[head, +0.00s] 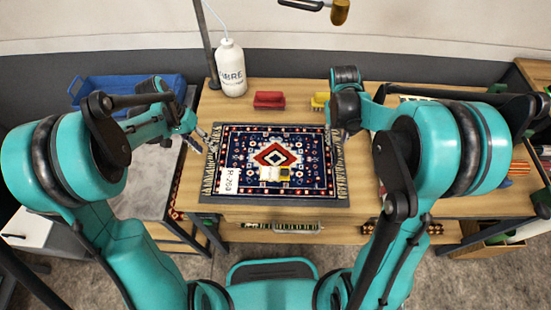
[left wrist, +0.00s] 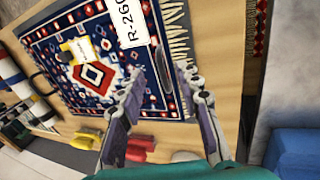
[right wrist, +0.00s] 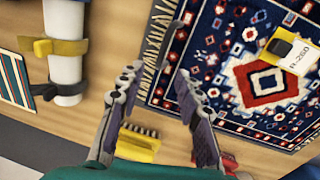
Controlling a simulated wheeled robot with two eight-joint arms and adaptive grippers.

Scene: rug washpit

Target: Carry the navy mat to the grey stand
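The navy mat (head: 235,150) has a red and white medallion and fringed ends. It lies flat on the wooden table, with a white R-260 tag and a small yellow-black item on it. It also shows in the left wrist view (left wrist: 50,50) and right wrist view (right wrist: 215,45). The grey stand (head: 150,185) is left of the table, its top partly hidden by my left arm. My left gripper (head: 195,138) is open and empty by the mat's left end. My right gripper (head: 338,133) is open and empty at the mat's right end, near the fringe.
A white bottle (head: 230,70), a red brush (head: 269,99) and a yellow brush (head: 320,101) stand behind the mat. A blue bin (head: 100,88) sits behind the stand. A lamp-like pole (head: 207,45) rises at the back. Rolled items lie at the right.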

